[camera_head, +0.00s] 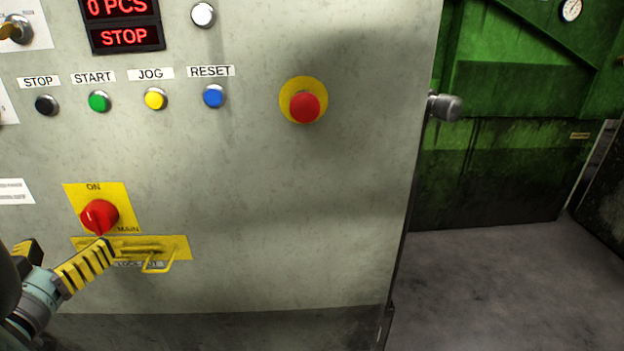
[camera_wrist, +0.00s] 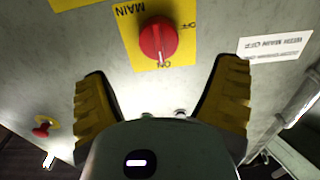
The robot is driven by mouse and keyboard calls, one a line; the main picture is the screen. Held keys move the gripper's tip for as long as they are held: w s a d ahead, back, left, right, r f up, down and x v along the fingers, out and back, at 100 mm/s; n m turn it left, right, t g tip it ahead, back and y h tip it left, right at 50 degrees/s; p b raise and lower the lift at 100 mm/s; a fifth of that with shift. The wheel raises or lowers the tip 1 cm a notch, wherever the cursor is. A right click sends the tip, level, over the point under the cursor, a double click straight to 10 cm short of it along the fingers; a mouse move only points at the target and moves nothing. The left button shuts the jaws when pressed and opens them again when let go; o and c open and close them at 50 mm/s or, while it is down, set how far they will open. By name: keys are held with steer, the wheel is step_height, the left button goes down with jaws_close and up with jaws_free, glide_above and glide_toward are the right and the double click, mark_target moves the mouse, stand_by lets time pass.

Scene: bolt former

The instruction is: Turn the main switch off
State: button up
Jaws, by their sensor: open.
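The main switch is a red round knob (camera_head: 99,216) on a yellow plate (camera_head: 117,193) at the lower left of the grey panel. In the wrist view the red knob (camera_wrist: 158,40) is at top centre, and its pale mark points towards the ON label. The OFF label shows on the plate's right side there. My gripper (camera_head: 70,248) is open and empty, just below and left of the knob in the head view. In the wrist view its yellow-black fingers (camera_wrist: 165,70) are spread apart, with the knob beyond the gap between their tips. No contact with the knob shows.
A yellow lockout hasp (camera_head: 175,247) sits just below the switch, near one finger. A red emergency button (camera_head: 304,107) and a row of push buttons, including blue RESET (camera_head: 213,96), are above. The red display (camera_head: 125,37) reads 0 PCS, STOP. Open floor (camera_head: 490,280) lies right.

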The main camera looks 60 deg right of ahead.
mark_target(92, 222)
steer(key=shift+x, duration=4)
steer(key=c, duration=1.2)
